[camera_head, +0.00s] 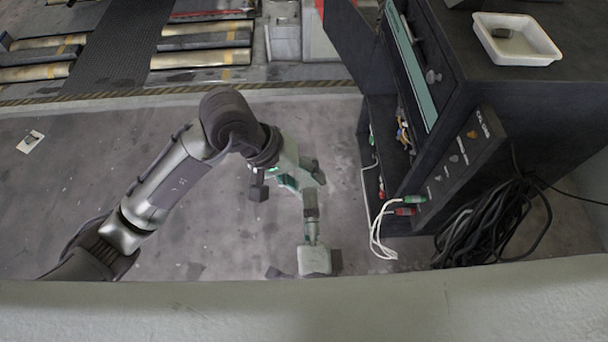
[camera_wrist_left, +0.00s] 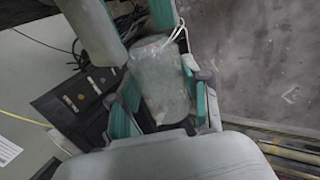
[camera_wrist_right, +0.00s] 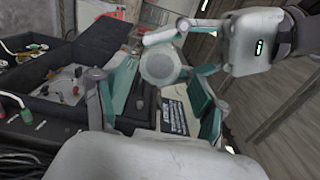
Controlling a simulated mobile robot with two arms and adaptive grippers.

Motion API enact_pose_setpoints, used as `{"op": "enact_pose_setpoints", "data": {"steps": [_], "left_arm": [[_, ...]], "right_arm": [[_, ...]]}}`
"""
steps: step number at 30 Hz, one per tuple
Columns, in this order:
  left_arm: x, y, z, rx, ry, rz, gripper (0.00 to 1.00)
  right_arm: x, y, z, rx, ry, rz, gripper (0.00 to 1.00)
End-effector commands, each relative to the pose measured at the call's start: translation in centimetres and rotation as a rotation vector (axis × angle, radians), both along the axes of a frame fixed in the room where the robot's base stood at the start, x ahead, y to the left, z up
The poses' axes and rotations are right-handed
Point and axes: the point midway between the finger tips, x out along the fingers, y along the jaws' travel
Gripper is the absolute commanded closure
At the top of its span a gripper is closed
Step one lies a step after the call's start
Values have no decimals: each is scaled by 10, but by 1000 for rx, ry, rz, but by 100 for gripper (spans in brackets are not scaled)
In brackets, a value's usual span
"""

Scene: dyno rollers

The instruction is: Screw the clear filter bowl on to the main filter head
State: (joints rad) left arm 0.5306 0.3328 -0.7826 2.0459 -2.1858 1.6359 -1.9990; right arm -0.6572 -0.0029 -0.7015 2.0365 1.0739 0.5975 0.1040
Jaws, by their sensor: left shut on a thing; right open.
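The filter bowl (camera_wrist_left: 160,82), a cloudy grey, half-clear cup, is held between the teal-lined fingers of my left gripper (camera_wrist_left: 165,88). In the right wrist view the bowl (camera_wrist_right: 162,66) shows end-on as a pale disc. My left gripper (camera_head: 288,180) is over the open floor left of the dark cabinet in the head view. My right gripper (camera_wrist_right: 160,92) is open; its teal fingers lie either side of the disc in the picture, but I cannot tell whether they touch it. I cannot make out the main filter head in any view.
The dark cabinet (camera_head: 500,85) stands at the right with a white tray (camera_head: 515,40) on top. Black cables (camera_head: 490,222) hang beside it, and white leads (camera_head: 377,232) hang at its front. Rollers (camera_head: 205,45) lie at the far left. The floor at left is largely clear.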

Motion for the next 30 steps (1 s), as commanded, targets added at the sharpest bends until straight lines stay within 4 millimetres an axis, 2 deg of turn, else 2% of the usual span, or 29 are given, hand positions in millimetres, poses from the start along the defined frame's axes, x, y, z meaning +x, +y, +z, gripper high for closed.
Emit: {"op": "enact_pose_setpoints", "data": {"steps": [3, 8, 27, 28, 30], "left_arm": [[0, 0, 0, 0, 0, 0, 88], [0, 0, 0, 0, 0, 0, 88], [0, 0, 0, 0, 0, 0, 88], [0, 0, 0, 0, 0, 0, 88], [0, 0, 0, 0, 0, 0, 88]], "right_arm": [[11, 0, 0, 1, 0, -2, 28], [18, 0, 0, -1, 0, 0, 28], [18, 1, 0, 0, 1, 1, 28], [18, 1, 0, 0, 1, 1, 30], [18, 0, 0, 0, 1, 1, 41]]}}
